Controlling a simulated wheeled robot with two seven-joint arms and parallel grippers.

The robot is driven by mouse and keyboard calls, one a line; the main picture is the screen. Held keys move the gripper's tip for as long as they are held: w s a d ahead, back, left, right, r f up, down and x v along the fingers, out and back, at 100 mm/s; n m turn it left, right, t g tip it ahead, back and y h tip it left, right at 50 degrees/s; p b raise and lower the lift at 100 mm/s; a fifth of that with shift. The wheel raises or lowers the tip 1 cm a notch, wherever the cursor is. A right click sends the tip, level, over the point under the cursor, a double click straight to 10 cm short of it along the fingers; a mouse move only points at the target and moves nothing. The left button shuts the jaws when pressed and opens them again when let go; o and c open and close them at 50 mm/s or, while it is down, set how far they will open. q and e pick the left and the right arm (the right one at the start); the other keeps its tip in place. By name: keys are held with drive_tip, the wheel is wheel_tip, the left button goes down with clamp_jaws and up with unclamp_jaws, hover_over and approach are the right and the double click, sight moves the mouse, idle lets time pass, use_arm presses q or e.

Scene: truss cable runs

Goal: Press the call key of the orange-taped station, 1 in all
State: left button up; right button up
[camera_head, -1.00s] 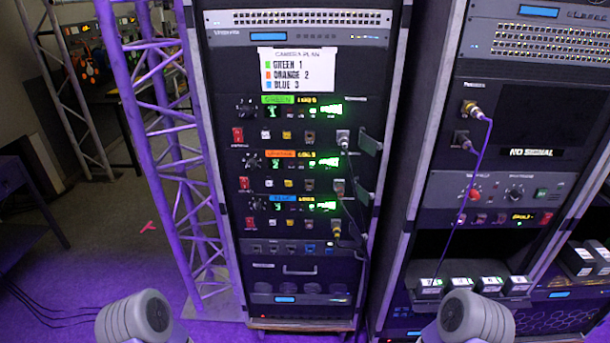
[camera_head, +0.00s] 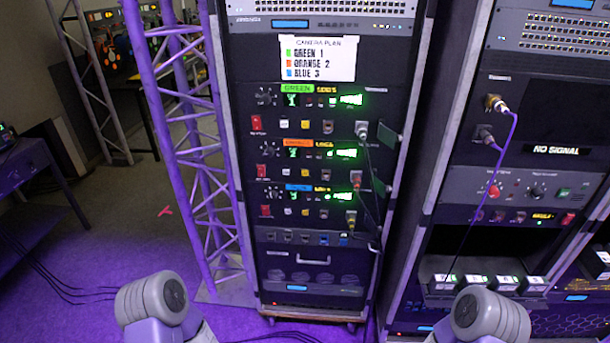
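The orange-taped station (camera_head: 310,157) is the middle of three stacked units in the central rack. Its orange tape (camera_head: 298,142) sits at the upper left of its panel, beside a lit green display (camera_head: 342,153). A red switch (camera_head: 261,171) and several small keys, including a yellowish one (camera_head: 284,172), line its lower row. Which key is the call key is too small to read. Only rounded grey parts of my two arms show at the bottom edge. Neither gripper's fingers are in view.
The green-taped unit (camera_head: 297,89) is above and the blue-taped unit (camera_head: 297,187) below. Cables hang at the rack's right side. A truss (camera_head: 190,150) stands left, another rack (camera_head: 530,190) right. Purple-lit floor (camera_head: 130,230) is open at left.

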use_arm(q)
clamp_jaws()
idle(1.4)
